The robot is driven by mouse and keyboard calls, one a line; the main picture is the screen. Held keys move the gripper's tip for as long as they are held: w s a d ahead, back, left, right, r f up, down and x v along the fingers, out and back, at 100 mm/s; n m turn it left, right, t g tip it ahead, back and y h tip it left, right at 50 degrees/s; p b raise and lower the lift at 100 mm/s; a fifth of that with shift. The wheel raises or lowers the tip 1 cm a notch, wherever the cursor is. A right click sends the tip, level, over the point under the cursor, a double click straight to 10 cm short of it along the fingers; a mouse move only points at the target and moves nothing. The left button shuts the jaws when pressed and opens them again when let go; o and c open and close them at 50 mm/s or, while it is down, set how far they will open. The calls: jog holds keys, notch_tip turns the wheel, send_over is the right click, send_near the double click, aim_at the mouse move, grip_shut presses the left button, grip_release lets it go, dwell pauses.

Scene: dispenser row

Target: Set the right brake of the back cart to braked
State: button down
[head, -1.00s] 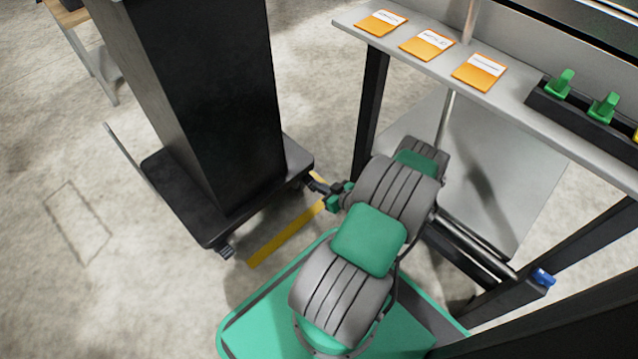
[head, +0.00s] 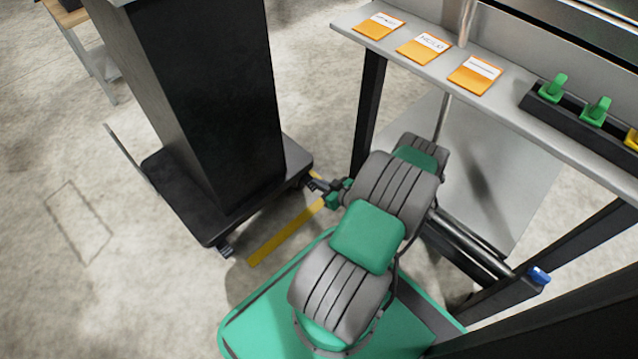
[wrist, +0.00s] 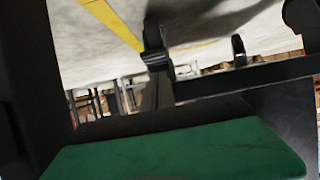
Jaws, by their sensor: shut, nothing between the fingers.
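The back cart (head: 225,110) is a tall black box on a low black base with casters, left of centre in the head view. Its right brake is at the caster (head: 309,183) on the near right corner of the base, small and partly hidden by my gripper. My gripper (head: 322,187) is shut and empty, low beside that caster. I cannot tell whether it touches the brake. In the wrist view a dark caster with a lever-like part (wrist: 155,55) stands just ahead of the gripper. The brake's position cannot be read.
Another caster (head: 226,250) shows at the base's near left corner. A yellow floor stripe (head: 285,233) runs beside the cart. A grey shelf (head: 510,100) with orange cards and green levers stands at the right, its black post close to my arm. Open floor lies left.

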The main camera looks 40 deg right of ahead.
notch_tip(320, 180, up, 5)
jog(key=s+p, duration=0.1)
jog(key=p, duration=0.3)
jog(key=s+f+p, duration=0.1)
jog(key=s, duration=0.9)
jog(key=shift+d+f, duration=0.2)
jog(key=shift+f, duration=0.1)
